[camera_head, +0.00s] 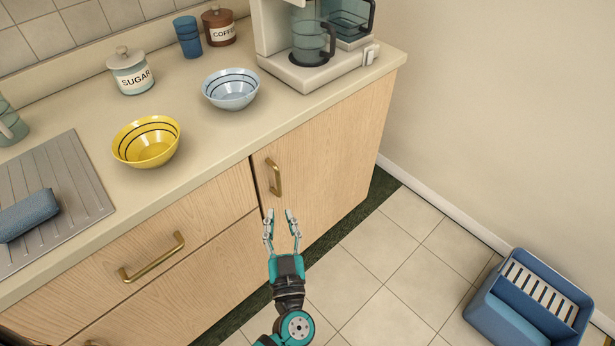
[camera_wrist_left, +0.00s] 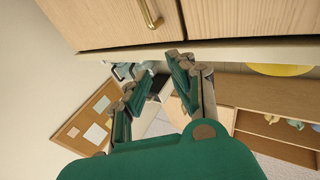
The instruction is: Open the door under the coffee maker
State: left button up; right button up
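The coffee maker (camera_head: 310,60) stands at the right end of the counter, with a glass pot on it. Below it is a light wood cabinet door (camera_head: 335,150), which is shut. Its brass handle (camera_head: 273,177) is upright near the door's left edge. My left gripper (camera_head: 281,224) is open and empty, with its fingers pointing toward the cabinet, a little below the handle in the head view and apart from it. In the left wrist view, a brass handle (camera_wrist_left: 151,12) shows at the top, beyond the open left gripper (camera_wrist_left: 150,82). My right gripper is not in view.
A drawer with a brass handle (camera_head: 152,257) lies left of the door. A yellow bowl (camera_head: 147,141), a pale blue bowl (camera_head: 231,89) and a sugar jar (camera_head: 130,71) stand on the counter. A blue bin (camera_head: 530,300) sits on the right. The tiled floor before the door is clear.

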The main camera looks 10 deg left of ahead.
pick_arm(q)
jog(key=g, duration=0.2)
send_near(278, 179)
jog(key=shift+n, duration=0.3)
jog(key=x, duration=1)
jog(key=shift+w+a+r+b, duration=0.1)
jog(key=shift+w+b, duration=0.2)
grip_shut()
